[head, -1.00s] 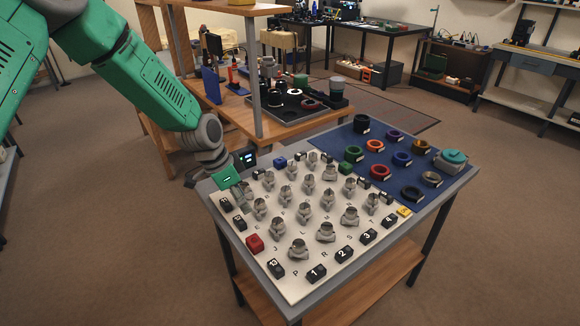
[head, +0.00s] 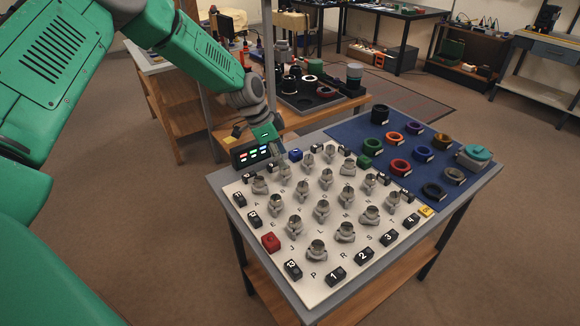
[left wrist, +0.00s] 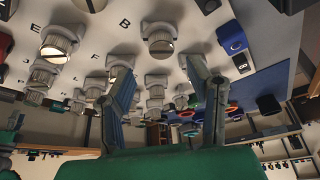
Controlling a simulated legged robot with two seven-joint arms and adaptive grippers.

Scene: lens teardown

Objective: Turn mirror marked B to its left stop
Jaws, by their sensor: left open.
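The grey mirror mount beside the letter B (left wrist: 160,40) is in the upper middle of the left wrist view, with a round tilted face. In the head view I take it to be the mount (head: 284,173) near the back-left corner, just in front of my left gripper. My left gripper (left wrist: 158,72) is open and empty. Its two fingers stand apart, one on each side of the mount in the picture, and do not appear to touch it. In the head view the fingers (head: 277,152) are small and partly hidden. My right gripper is not in view.
Several similar mounts stand in rows on the white board (head: 310,291). Numbered black blocks (head: 336,276), a red block (head: 270,242) and a blue block (head: 295,155) line its edges. A lit display (head: 251,152) stands behind. Coloured rings lie on the blue mat (head: 405,130).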

